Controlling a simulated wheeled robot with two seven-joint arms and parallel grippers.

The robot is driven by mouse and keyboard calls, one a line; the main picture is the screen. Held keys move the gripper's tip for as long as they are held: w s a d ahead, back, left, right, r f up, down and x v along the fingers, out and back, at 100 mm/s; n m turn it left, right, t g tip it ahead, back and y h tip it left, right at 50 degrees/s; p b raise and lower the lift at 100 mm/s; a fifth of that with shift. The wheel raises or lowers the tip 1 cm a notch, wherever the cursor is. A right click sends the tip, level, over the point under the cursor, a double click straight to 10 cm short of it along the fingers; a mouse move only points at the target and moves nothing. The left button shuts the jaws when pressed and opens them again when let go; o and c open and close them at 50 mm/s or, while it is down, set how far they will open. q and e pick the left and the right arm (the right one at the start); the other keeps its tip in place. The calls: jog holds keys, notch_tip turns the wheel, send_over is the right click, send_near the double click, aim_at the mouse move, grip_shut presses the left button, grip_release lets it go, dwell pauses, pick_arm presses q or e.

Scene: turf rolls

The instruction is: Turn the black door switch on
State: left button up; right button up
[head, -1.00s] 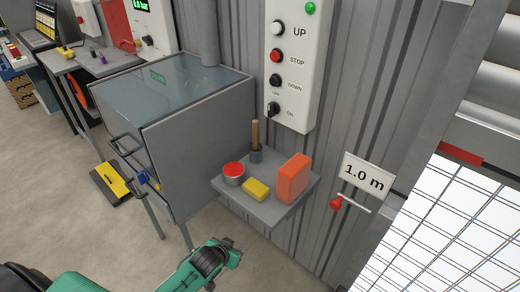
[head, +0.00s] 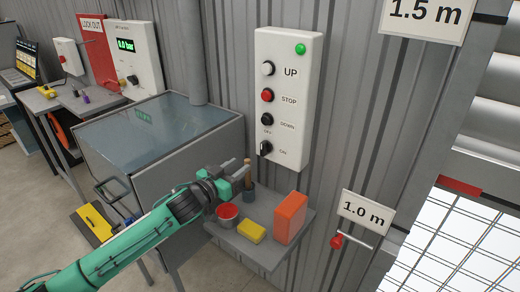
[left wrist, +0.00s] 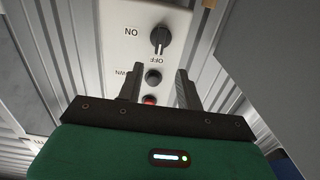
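The black door switch (head: 265,148) is a rotary knob at the bottom of a white control panel (head: 290,80), with OFF above it and ON to its lower right. In the left wrist view the panel is upside down. There the knob (left wrist: 160,38) stands beyond the fingers, its handle roughly in line with the OFF label and not turned toward ON. My left gripper (head: 243,170) is just below and left of the switch in the head view, apart from it. Its two fingers (left wrist: 160,84) are spread with nothing between them. My right gripper is not in view.
Below the panel, a grey shelf (head: 262,252) holds a red-topped tin (head: 227,212), a yellow block (head: 252,231), an orange box (head: 290,218) and a wooden-handled tool. A glass-topped grey cabinet (head: 160,125) stands left. A red-handled lever (head: 338,241) is at right.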

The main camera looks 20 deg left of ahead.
aim_at(262, 149)
pick_arm(q)
jog(key=p+x, duration=0.2)
jog(key=x, duration=0.8)
jog(key=shift+w, duration=0.15)
jog(key=shift+p+x, duration=0.3)
jog(key=shift+x, duration=0.5)
jog(key=shift+f, duration=0.1)
grip_shut()
